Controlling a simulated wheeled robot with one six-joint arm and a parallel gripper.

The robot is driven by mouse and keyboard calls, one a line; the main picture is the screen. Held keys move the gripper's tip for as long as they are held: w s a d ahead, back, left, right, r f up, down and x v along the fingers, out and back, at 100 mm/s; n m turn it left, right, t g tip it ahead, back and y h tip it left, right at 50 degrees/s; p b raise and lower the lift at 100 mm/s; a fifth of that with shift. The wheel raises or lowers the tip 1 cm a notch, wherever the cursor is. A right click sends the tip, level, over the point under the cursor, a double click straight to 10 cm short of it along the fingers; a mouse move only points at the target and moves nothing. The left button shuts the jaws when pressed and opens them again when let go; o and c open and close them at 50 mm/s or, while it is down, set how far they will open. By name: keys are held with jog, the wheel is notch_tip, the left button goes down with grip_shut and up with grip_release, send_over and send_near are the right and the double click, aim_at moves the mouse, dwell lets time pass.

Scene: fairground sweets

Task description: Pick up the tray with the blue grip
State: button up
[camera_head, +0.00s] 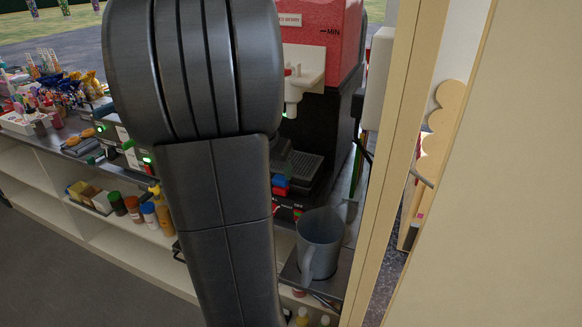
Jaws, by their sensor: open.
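My dark arm stands upright through the left middle of the view and covers much of the counter. My gripper is not in view. A small blue piece (279,181), which looks like a grip, shows just right of my arm, with a red piece (281,190) directly below it. A dark ridged tray (304,166) lies behind them, under the red machine's spout. I cannot tell whether the blue piece is joined to this tray. Part of this area is hidden behind my arm.
A red machine (335,30) stands behind the tray. A grey-blue jug (319,243) stands at the counter's near right corner. A pale wooden post (405,150) bounds the right side. Bottles and jars (133,207) fill the shelf at left; sweets (60,90) crowd the counter's far left.

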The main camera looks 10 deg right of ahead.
aim_at(280, 179)
jog(key=x, duration=0.4)
jog(key=shift+d+f, duration=0.15)
jog(key=shift+d, duration=0.25)
jog(key=c, duration=1.2)
